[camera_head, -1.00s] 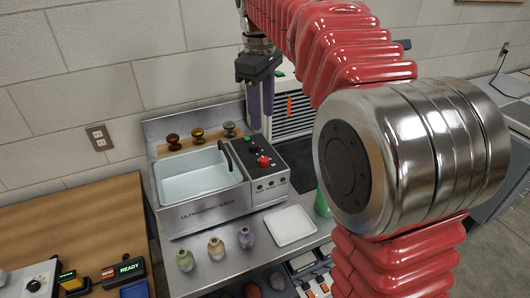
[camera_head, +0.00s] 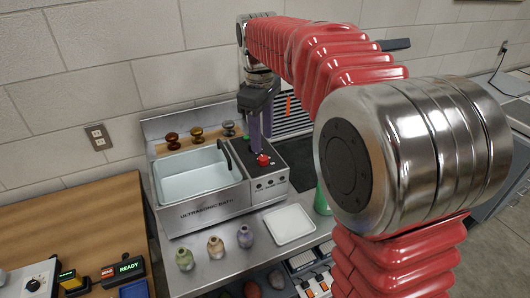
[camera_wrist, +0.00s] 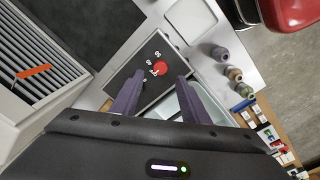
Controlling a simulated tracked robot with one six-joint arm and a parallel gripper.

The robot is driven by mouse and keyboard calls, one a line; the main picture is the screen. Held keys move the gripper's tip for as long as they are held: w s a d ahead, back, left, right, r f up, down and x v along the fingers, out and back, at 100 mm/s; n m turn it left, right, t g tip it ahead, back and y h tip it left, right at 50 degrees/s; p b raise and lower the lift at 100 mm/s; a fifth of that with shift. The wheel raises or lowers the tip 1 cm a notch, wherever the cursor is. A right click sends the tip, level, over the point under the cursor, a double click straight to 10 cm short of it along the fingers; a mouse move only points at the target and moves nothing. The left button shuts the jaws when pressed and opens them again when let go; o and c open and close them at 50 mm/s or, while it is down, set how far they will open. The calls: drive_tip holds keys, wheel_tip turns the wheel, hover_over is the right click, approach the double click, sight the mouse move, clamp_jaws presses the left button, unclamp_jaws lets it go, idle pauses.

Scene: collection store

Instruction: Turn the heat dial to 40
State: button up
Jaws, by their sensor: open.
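The red heat dial (camera_head: 263,160) sits on the black control panel (camera_head: 275,172) at the right end of the ultrasonic bath (camera_head: 207,208). In the wrist view the red dial (camera_wrist: 160,68) has small white numbers beside it, too small to read surely, and its setting cannot be made out. My gripper (camera_head: 260,144) is open and empty, pointing down just above the panel, partly hiding it. In the wrist view my gripper (camera_wrist: 159,77) has its two purple fingers apart, with the dial showing between and just beyond their tips. I cannot tell whether they touch it.
The bath's open basin (camera_head: 193,176) lies left of the panel, with several knobs (camera_head: 198,135) behind it. Small vases (camera_head: 216,246) and a white tray (camera_head: 290,224) stand in front. A green object (camera_head: 322,201) stands to the right. A slatted grille (camera_wrist: 32,60) shows at left.

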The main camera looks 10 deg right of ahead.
sight(263, 158)
drive_tip(key=shift+w+d+f, duration=0.1)
drive_tip(key=shift+d+f, duration=0.05)
drive_tip(key=shift+f, duration=3)
drive_tip(key=shift+c, duration=0.2)
